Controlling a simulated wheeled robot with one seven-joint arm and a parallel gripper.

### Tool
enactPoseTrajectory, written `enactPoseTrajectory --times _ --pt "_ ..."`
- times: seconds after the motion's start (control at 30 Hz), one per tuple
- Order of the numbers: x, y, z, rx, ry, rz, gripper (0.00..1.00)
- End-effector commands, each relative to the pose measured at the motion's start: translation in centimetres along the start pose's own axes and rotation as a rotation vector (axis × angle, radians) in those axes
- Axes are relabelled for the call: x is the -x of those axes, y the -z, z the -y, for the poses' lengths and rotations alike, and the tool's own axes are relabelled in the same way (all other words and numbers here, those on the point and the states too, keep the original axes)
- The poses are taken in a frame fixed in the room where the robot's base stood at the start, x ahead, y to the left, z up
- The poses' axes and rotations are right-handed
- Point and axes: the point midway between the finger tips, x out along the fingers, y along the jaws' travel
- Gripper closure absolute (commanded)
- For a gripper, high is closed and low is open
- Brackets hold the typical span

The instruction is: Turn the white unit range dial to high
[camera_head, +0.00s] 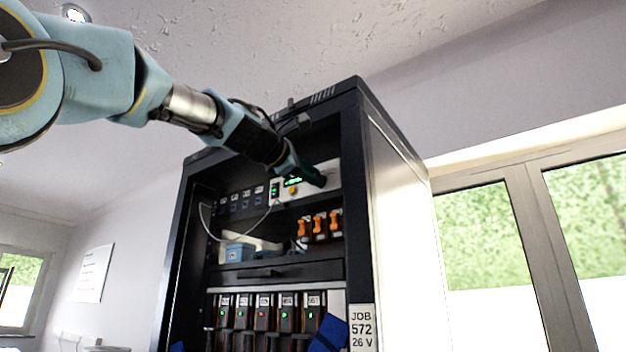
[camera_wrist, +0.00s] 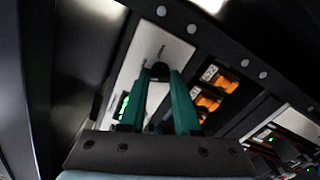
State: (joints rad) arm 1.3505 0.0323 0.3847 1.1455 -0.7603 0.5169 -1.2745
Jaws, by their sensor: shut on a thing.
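The white unit (camera_head: 331,174) is in the upper part of the black rack, with a green display and a small yellow button on its front. In the wrist view the white unit's panel (camera_wrist: 166,52) runs slanted up the middle, with its green display to the left. The black range dial (camera_wrist: 160,71) shows between the fingertips of my gripper (camera_wrist: 160,76). My gripper's green fingers are shut on the dial. In the head view my gripper (camera_head: 312,178) is against the white unit and hides the dial. The dial's pointer and markings are too small to read.
The black rack (camera_head: 360,130) surrounds the unit with a top and side walls. Orange switches (camera_head: 319,225) sit on the shelf below, beside a white cable and a blue box (camera_head: 238,251). Several modules with small lights stand lower down.

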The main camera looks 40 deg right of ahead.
Motion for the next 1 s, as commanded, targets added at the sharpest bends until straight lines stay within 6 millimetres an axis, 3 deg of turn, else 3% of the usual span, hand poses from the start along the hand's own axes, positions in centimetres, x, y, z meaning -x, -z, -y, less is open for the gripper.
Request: enactPoseTrajectory --times 1.0 --pt "-0.03 0.12 0.29 -0.964 0.002 0.001 1.00"
